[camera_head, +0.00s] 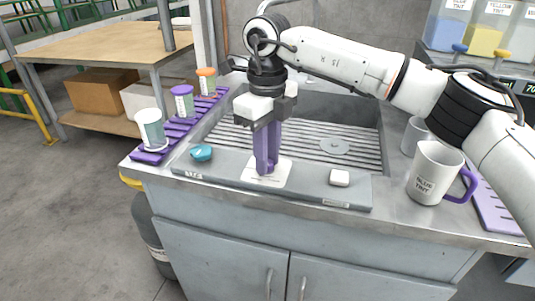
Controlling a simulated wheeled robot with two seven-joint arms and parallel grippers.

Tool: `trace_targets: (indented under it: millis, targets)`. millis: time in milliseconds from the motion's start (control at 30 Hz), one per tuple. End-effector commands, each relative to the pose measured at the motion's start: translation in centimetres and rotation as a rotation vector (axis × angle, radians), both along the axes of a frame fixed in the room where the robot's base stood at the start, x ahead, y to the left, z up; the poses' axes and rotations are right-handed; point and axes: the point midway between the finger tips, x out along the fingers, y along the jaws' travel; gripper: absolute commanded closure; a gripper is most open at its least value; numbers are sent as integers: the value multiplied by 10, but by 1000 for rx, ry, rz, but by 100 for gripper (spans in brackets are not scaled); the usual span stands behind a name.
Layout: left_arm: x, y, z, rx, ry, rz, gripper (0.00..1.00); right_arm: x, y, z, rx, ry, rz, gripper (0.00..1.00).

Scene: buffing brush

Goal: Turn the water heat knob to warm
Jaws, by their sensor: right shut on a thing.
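My right gripper (266,168) reaches in from the right and points straight down, with purple fingers. Its fingertips are shut at a white square plate (284,174) on the grey front panel (225,168). The water heat knob appears to be what they hold on this plate, but the fingers hide nearly all of it. Its setting and any warm mark cannot be read. My left gripper is not in view.
A teal knob-like piece (201,152) sits left on the panel, a white block (339,178) right. Behind is the sink (310,112). A large mug (433,172) stands under my right arm.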

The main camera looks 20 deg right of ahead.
Motion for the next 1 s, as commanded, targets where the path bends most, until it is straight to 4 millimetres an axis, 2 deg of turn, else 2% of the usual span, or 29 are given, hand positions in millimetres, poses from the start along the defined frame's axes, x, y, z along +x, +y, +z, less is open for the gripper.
trace_targets:
  millis: [600,1000]
  targets:
    - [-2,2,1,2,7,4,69,1,0,2,2,-3,-559,100]
    - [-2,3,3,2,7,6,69,1,0,2,2,-5,-820,100]
